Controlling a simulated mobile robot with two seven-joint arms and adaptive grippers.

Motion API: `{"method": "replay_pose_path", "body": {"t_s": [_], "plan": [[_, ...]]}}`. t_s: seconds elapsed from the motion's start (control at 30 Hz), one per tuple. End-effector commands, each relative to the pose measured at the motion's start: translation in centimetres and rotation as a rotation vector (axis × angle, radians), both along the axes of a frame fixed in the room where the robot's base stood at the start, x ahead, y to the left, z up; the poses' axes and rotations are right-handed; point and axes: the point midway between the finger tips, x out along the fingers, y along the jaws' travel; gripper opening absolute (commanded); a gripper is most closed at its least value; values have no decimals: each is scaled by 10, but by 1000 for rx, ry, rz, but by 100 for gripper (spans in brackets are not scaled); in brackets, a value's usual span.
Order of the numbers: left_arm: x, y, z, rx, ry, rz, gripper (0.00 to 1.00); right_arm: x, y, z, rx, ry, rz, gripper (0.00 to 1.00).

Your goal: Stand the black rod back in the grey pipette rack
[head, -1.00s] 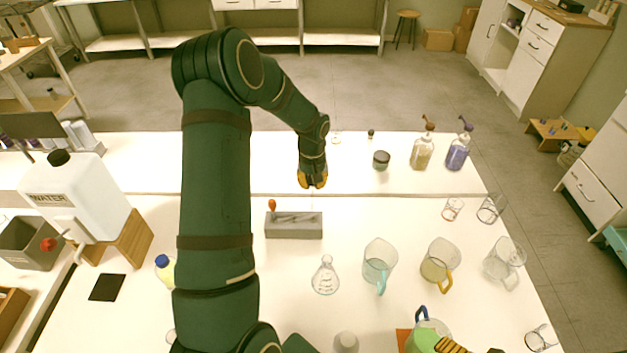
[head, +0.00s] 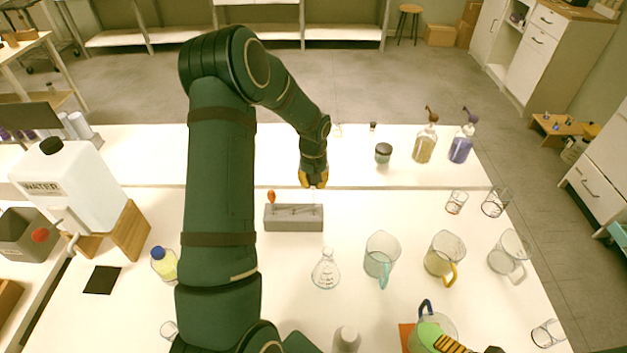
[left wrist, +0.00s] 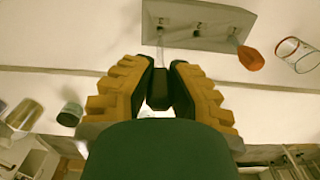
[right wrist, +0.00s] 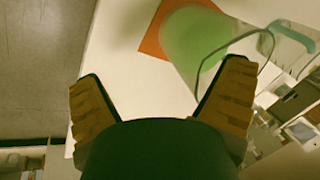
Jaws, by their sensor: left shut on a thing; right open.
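The grey pipette rack (head: 293,224) stands on the white table in the head view, and also shows at the top of the left wrist view (left wrist: 185,36). My left gripper (head: 313,184) is above and just behind the rack's right part. It is shut on the black rod (left wrist: 158,90), whose dark part shows between the fingers. A thin pale stem extends from it towards the rack; I cannot tell whether its tip touches. An orange-topped dropper (head: 271,196) stands at the rack's left end. My right gripper (right wrist: 162,70) is open and empty.
A conical flask (head: 326,272) and a teal-handled beaker (head: 381,256) stand in front of the rack. A green-filled beaker (right wrist: 195,45) on an orange mat is near my right gripper. A dark-lidded jar (head: 383,153) and pump bottles (head: 425,146) stand behind.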

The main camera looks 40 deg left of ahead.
Motion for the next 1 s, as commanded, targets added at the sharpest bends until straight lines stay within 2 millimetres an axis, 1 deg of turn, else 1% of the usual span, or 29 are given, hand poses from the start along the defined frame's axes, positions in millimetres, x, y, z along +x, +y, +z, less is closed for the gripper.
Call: {"method": "replay_pose_path", "body": {"t_s": [0.37, 1.0], "plan": [[0, 0, 0, 1, -1, 0, 0, 0, 0, 0, 0, 0, 1, 96], [1, 0, -7, 0, -1, 0, 0, 0, 0, -7, 0, 0, 1, 96]]}}
